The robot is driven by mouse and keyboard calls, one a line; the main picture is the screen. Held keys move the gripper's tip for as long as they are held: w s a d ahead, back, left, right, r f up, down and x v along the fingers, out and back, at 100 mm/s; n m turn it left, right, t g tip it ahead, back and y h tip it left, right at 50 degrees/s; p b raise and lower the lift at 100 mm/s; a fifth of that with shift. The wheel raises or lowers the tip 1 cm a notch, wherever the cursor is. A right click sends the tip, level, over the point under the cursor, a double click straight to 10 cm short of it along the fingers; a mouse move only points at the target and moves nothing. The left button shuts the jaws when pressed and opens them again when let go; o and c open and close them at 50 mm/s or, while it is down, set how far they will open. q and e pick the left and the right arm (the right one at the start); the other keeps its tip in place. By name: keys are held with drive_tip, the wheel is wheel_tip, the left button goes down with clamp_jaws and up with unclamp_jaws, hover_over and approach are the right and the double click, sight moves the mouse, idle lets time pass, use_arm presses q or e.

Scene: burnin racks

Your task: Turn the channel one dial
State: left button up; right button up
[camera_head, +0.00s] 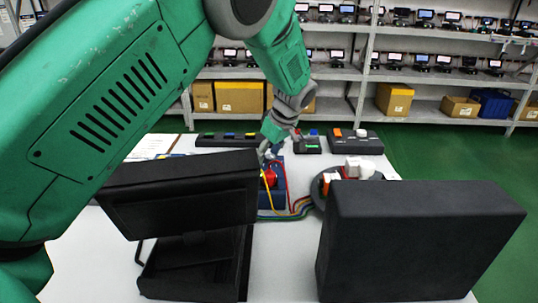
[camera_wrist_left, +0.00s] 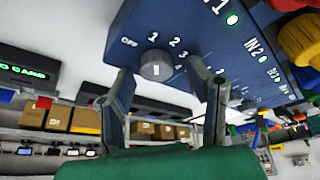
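A blue device box (camera_head: 275,190) with red parts on top stands on the white table, partly hidden behind a black monitor. In the left wrist view its blue panel (camera_wrist_left: 190,28) carries a round grey dial (camera_wrist_left: 156,66) with marks OFF, 1, 2, 3 and more around it. My left gripper (camera_head: 268,150) reaches down to the box's far side in the head view. In the wrist view my left gripper (camera_wrist_left: 168,82) is open, its fingers spread to either side below the dial. The dial appears between the fingertips; I cannot tell whether they touch it. My right gripper is not in view.
Two black monitors, left (camera_head: 180,195) and right (camera_head: 420,240), stand in front. Coloured cables (camera_head: 290,212) run to a round dark base (camera_head: 320,190). Black panels (camera_head: 225,138) lie behind the box. Shelves (camera_head: 345,75) with boxes and small screens stand behind the table.

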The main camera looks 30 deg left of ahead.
use_arm(q)
drive_tip(key=shift+s+f, duration=0.1)
drive_tip(key=c, duration=0.6)
drive_tip(key=shift+d, duration=0.25)
clamp_jaws()
drive_tip(key=shift+d, duration=0.55)
